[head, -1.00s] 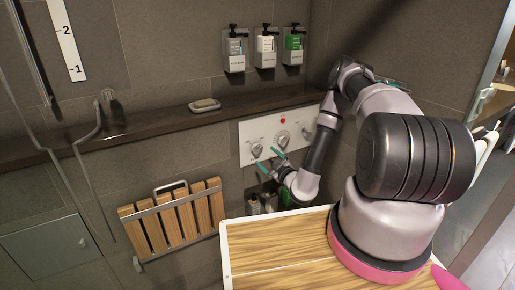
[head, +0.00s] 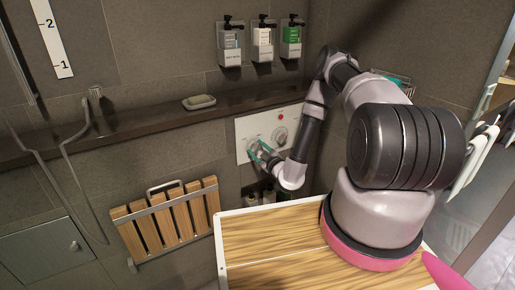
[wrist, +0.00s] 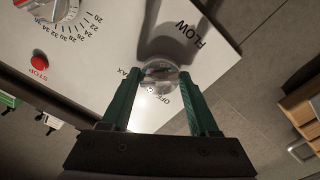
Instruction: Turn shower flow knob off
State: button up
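The round flow knob (wrist: 158,72) sits on the white control panel (wrist: 95,85) below the FLOW lettering in the wrist view, with OFF and MAX printed beside it. My gripper (wrist: 160,75) has its two green fingers on either side of the knob, wide apart at their bases, with the tips close to its edges. I cannot tell if either tip touches it. In the head view my gripper (head: 261,152) is at the left part of the panel (head: 244,128), largely covering the knob.
The temperature dial (wrist: 50,8) and red STOP button (wrist: 39,62) are on the same panel. A dark ledge (head: 150,122) with a soap dish (head: 199,102) runs above. Dispensers (head: 262,45) hang higher up. A folded wooden seat (head: 165,222) is at lower left.

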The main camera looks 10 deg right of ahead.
jog(key=shift+n, duration=0.3)
jog(key=n, duration=0.3)
jog(key=shift+d+n, duration=0.1)
jog(key=shift+n, duration=0.3)
jog(key=n, duration=0.4)
jog(key=shift+w+r, duration=0.1)
jog(key=shift+o, duration=0.2)
jog(key=n, duration=0.5)
jog(key=shift+r+n, duration=0.15)
jog(key=shift+n, duration=1.95)
jog(key=shift+a+n, duration=0.2)
jog(key=shift+n, duration=0.1)
jog(key=o, duration=1.3)
jog(key=shift+o, duration=0.2)
jog(key=shift+d, duration=0.15)
